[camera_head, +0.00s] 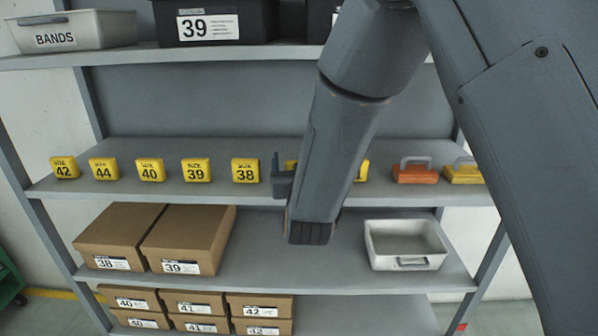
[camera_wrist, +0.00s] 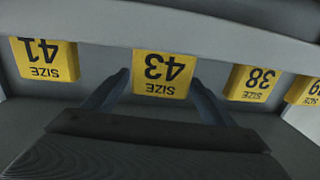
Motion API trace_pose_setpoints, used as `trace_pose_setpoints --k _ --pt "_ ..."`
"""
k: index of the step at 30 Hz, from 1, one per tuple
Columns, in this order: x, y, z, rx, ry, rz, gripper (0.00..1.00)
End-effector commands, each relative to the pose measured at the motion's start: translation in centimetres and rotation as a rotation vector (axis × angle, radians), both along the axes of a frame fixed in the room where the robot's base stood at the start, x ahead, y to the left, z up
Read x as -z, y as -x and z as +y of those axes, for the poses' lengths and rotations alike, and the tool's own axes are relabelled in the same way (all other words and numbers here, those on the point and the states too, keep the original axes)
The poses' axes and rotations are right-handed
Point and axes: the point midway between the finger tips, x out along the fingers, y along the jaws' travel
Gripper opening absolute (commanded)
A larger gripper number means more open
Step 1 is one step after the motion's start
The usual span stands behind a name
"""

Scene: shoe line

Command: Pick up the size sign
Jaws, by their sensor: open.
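Yellow size signs stand in a row on the middle shelf: 42 (camera_head: 64,168), 44 (camera_head: 104,169), 40 (camera_head: 150,170), 39 (camera_head: 196,170) and 38 (camera_head: 245,171). Behind my arm, parts of two more yellow signs show in the head view. In the wrist view, upside down, sign 43 (camera_wrist: 162,74) is central, with 41 (camera_wrist: 45,60) to its left and 38 (camera_wrist: 250,83) to its right. My gripper (camera_wrist: 160,80) is open, one finger toward each side of sign 43. Contact with it cannot be told. In the head view my arm hides most of the gripper.
An orange handled item (camera_head: 415,175) and a yellow one (camera_head: 464,175) stand right on the same shelf. Below are brown shoe boxes (camera_head: 190,238) and a grey bin (camera_head: 405,243). Above are a BANDS bin (camera_head: 75,31) and a dark 39 box (camera_head: 212,20). The upper shelf overhangs the signs.

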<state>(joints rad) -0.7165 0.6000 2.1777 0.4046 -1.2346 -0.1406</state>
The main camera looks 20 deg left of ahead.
Motion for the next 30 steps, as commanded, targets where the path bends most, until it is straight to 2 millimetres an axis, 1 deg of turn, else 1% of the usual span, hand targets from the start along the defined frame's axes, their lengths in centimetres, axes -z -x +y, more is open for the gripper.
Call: trace_pose_setpoints --k 3,6,13,14,21,22,30 --pt "-0.1 -1.5 0.4 0.003 0.0 0.001 0.78" --pt "-0.1 -2.2 0.6 0.003 0.0 0.0 0.78" --pt "0.0 -2.4 0.6 0.004 0.0 0.0 0.78" --pt "0.0 -2.4 0.5 0.004 0.0 0.0 0.76" --pt "0.0 -2.4 0.5 0.005 0.0 0.001 0.36" --pt "0.0 -2.4 0.5 0.005 0.0 0.0 0.32" --pt "-0.2 -2.4 0.5 0.005 0.0 -0.001 0.32"
